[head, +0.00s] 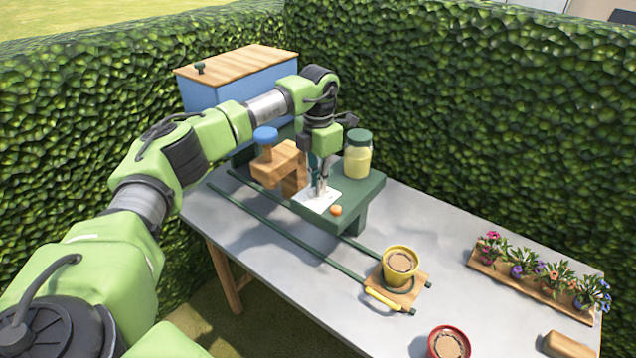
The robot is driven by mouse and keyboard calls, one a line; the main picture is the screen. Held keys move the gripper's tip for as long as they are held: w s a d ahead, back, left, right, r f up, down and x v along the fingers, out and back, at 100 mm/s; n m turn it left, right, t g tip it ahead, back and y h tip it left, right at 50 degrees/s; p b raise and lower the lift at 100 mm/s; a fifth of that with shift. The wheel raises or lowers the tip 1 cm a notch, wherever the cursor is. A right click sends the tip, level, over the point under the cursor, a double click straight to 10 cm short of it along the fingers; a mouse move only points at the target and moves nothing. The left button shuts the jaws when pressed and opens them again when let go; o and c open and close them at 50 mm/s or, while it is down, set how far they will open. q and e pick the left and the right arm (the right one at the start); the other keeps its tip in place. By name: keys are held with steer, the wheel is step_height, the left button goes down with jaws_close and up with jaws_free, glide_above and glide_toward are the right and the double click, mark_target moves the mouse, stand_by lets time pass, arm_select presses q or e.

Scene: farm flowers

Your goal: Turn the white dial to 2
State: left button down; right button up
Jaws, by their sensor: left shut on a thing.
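The white dial (314,203) shows as a white plate on top of the green stand, partly covered by my gripper. My left gripper (320,190) points straight down over it, with its fingertips at the plate. The fingers are close together and shut on the dial's middle part, which they hide. I cannot read any numbers or a pointer on the dial from here. My right gripper is not in view.
A green-lidded jar (357,158) stands on the green stand (362,196) close behind the gripper, and an orange button (336,210) is beside the dial. A yellow pot (399,262) sits on a wooden carriage on the rails. Flowers (525,263) line the right.

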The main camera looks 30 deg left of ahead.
arm_select(q)
steer(key=shift+r+m, duration=0.1)
steer(key=shift+m, duration=0.5)
steer(key=c, duration=2.2)
jaws_free()
steer(key=shift+o, duration=0.2)
step_height(320, 180, up, 12)
